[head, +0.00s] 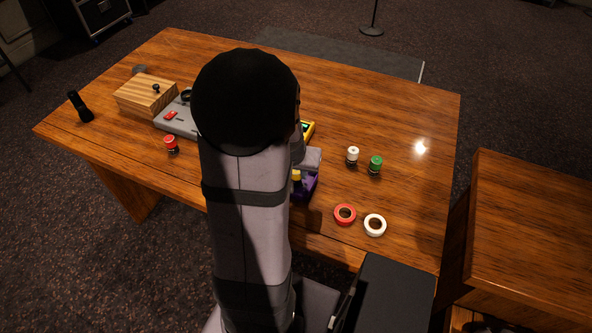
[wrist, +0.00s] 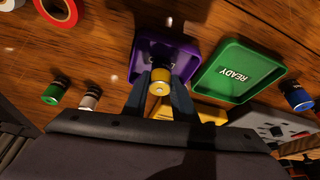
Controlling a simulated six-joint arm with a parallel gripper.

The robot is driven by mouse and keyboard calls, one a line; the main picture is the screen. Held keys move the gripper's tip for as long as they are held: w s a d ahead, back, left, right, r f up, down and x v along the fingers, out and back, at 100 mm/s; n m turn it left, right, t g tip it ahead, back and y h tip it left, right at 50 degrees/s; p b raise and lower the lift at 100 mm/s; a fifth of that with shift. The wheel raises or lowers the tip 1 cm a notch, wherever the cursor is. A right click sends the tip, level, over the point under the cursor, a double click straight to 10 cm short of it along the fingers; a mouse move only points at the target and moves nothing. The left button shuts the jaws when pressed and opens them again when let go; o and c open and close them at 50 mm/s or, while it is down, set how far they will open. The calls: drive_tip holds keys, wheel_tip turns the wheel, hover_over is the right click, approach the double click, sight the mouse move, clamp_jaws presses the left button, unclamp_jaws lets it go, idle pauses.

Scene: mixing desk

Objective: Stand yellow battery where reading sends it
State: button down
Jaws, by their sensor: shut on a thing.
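My gripper (wrist: 160,83) is shut on the yellow battery (wrist: 159,87), one dark finger on each side. The tray's lettering is mostly covered. In the head view the yellow battery (head: 296,175) shows beside the purple tray (head: 312,184), partly behind my arm. A green tray (wrist: 238,72) marked READY is beside the purple one. A yellow meter (head: 308,131) is mostly hidden by my arm; its reading is illegible.
A white battery (head: 352,154) and green battery (head: 375,163) stand right of the purple tray, near red (head: 344,215) and white (head: 375,225) tape rolls. A red battery (head: 170,143), grey device (head: 175,120), wooden box (head: 147,93) and black flashlight (head: 80,106) are left. A blue battery (wrist: 297,95) is beyond the green tray.

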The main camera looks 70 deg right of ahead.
drive_tip(key=shift+f, duration=0.1)
drive_tip(key=c, duration=1.9)
unclamp_jaws()
drive_tip(key=shift+f, duration=0.1)
drive_tip(key=o, duration=0.5)
drive_tip(key=shift+c, duration=0.2)
drive_tip(key=shift+v, duration=0.8)
drive_tip(key=v, duration=1)
drive_tip(key=shift+r, duration=0.4)
drive_tip(key=shift+a, duration=0.1)
